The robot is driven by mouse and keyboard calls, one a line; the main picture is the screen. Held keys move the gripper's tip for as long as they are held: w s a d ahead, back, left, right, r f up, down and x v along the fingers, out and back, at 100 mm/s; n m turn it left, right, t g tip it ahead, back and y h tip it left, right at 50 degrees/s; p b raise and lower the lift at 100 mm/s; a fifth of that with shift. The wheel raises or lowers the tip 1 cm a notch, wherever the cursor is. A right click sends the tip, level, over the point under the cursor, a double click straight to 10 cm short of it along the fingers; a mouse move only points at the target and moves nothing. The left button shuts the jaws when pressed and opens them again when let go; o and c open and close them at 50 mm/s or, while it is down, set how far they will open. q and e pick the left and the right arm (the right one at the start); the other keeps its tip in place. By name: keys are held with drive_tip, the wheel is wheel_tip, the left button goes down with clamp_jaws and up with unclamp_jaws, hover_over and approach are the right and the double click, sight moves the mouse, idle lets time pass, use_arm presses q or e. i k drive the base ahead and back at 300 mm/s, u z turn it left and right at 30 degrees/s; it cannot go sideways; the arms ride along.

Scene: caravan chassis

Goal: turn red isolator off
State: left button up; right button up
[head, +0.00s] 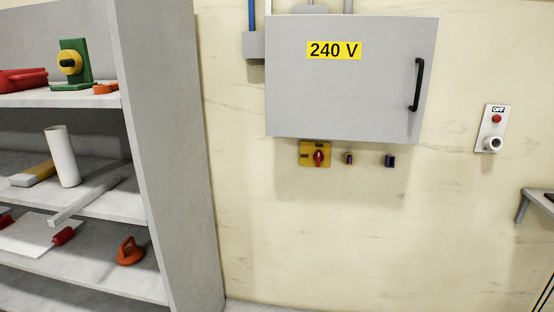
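The red isolator (319,157) is a red rotary knob on a yellow square plate (306,153). It is on the wall just below the grey 240 V cabinet (345,95), near its lower left. The knob handle looks roughly upright, and the small labels on the plate are too small to read. Neither gripper is in view.
A grey shelf unit (165,150) with tools and parts fills the left side. A white panel marked OFF (493,128) with a red button hangs on the wall at right. A grey ledge (540,200) juts in at the right edge. The wall below the isolator is clear.

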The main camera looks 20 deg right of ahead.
sight(319, 157)
drive_tip(key=u, duration=0.15)
drive_tip(key=i, duration=1.1)
drive_tip(key=z, duration=0.25)
